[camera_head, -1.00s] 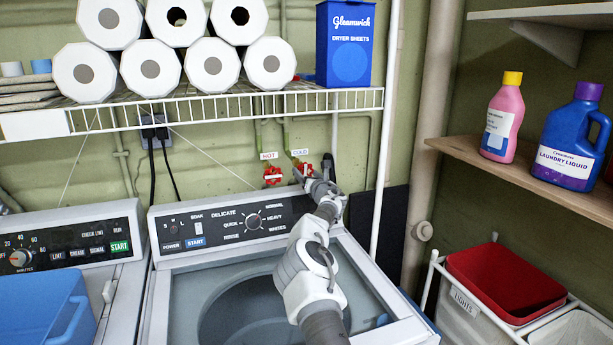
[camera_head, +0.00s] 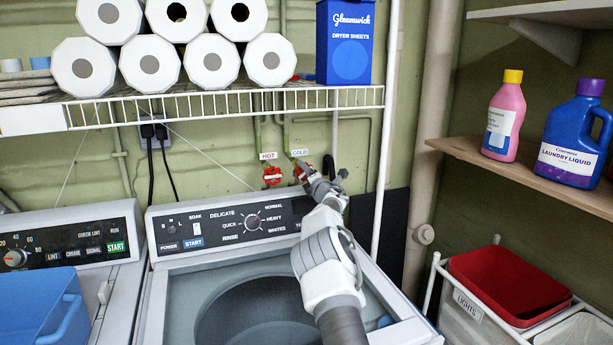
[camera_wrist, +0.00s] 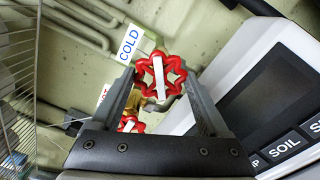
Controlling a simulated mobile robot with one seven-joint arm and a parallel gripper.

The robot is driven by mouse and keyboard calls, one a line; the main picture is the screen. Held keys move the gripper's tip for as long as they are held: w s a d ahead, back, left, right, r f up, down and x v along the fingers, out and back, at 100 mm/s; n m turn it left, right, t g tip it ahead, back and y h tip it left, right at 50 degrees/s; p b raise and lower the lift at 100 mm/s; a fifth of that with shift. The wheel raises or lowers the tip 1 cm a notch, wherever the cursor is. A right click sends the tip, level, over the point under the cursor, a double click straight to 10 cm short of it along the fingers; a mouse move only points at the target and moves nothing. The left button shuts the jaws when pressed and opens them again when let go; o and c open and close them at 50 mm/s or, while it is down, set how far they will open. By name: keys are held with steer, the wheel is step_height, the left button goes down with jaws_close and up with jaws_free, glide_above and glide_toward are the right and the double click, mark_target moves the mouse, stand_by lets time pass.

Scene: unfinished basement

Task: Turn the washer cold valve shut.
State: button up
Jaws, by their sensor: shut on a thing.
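The cold valve is a red lobed handwheel (camera_wrist: 160,78) with a white bar, under a blue COLD label (camera_wrist: 129,43). In the wrist view it sits between the fingertips of my gripper (camera_wrist: 158,82), which is shut on it, a finger on each side. The white bar runs nearly upright in that view, slightly tilted. In the head view my gripper (camera_head: 310,174) reaches over the washer's panel and covers most of the cold valve (camera_head: 299,171). The red hot valve (camera_head: 272,175) is just to its left, under the HOT label (camera_head: 268,156).
The washer (camera_head: 168,285) stands below the valves, its control panel (camera_head: 235,226) close under my gripper. A white shelf post (camera_head: 385,150) stands right of my gripper.

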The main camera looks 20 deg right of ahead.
steer(key=m, duration=0.3)
steer(key=shift+r+m, duration=0.1)
steer(key=shift+m, duration=0.2)
steer(key=shift+m+p, duration=0.6)
steer(key=shift+m, duration=1.2)
steer(key=o, duration=1.2)
steer(key=shift+o, duration=0.2)
steer(key=shift+s, duration=0.1)
steer(key=s+b, duration=0.3)
steer(key=s, duration=1.4)
steer(key=shift+s+a, duration=0.15)
steer(key=shift+a, duration=0.1)
